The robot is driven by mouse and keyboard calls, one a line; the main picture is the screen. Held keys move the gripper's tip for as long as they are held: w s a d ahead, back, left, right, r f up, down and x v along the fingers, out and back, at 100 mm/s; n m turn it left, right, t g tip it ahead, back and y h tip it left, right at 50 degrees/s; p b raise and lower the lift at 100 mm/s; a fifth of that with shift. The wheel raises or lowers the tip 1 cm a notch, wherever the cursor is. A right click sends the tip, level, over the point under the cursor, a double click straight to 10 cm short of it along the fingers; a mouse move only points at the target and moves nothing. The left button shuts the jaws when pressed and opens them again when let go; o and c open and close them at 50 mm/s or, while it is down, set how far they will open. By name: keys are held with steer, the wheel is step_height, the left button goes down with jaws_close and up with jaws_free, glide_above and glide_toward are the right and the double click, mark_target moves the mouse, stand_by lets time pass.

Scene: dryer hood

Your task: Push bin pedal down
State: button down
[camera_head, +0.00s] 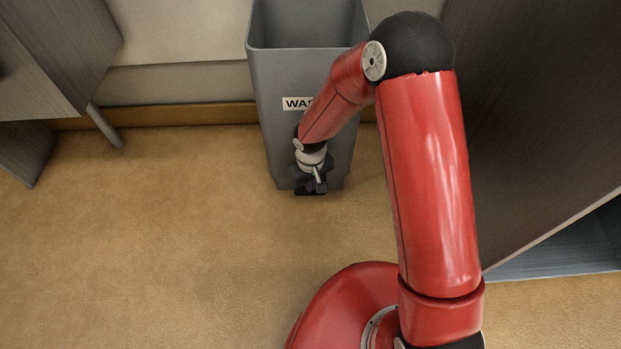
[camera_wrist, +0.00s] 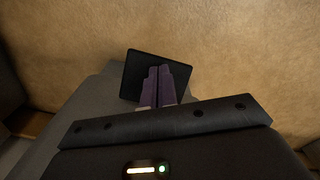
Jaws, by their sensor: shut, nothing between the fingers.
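The grey bin (camera_head: 272,100) stands upright against the back wall. A white label on its front is partly hidden by my arm. The bin's top looks open in the head view, though its upper end is cut off by the frame. The black pedal (camera_head: 312,192) sits at the foot of the bin's front. In the wrist view the pedal (camera_wrist: 133,78) is a dark flat plate beside the grey bin wall (camera_wrist: 75,115). My gripper (camera_head: 311,184) points down at the pedal, its fingers (camera_wrist: 161,70) shut and empty over it. Whether the fingertips touch the pedal I cannot tell.
A grey cabinet (camera_head: 535,110) stands close on the right of my arm. Another cabinet (camera_head: 55,55) with a leg (camera_head: 105,127) is on the left. The tan floor (camera_head: 160,240) in front and to the left of the bin is clear.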

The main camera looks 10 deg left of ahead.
steer(key=shift+s+d+f, duration=0.1)
steer(key=shift+s+f, duration=0.05)
steer(key=shift+f, duration=0.25)
stand_by(0.3)
step_height(320, 180, up, 9)
steer(key=p, duration=0.6)
steer(key=shift+r, duration=0.15)
stand_by(0.6)
steer(key=d+r+m+t+p, duration=0.1)
steer(key=d+r+m+p, duration=0.1)
steer(key=d+r, duration=0.75)
steer(key=d+r+m+t+p, duration=0.2)
steer(key=d+r, duration=0.3)
steer(key=r, duration=1)
steer(key=s+d+r+m+t+p, duration=0.1)
steer(key=s+d+r+m+p, duration=0.1)
steer(key=s+d+r, duration=0.3)
steer(key=s+d+r+m+t+p, duration=0.1)
steer(key=s+d+r+m, duration=0.1)
steer(key=s+d+r, duration=0.4)
steer(key=s+r, duration=0.3)
steer(key=r, duration=0.1)
steer(key=shift+s+d+r+m+t+p, duration=0.2)
steer(key=shift+s+r+m+t+p, duration=0.1)
steer(key=shift+s+r+m+p, duration=0.1)
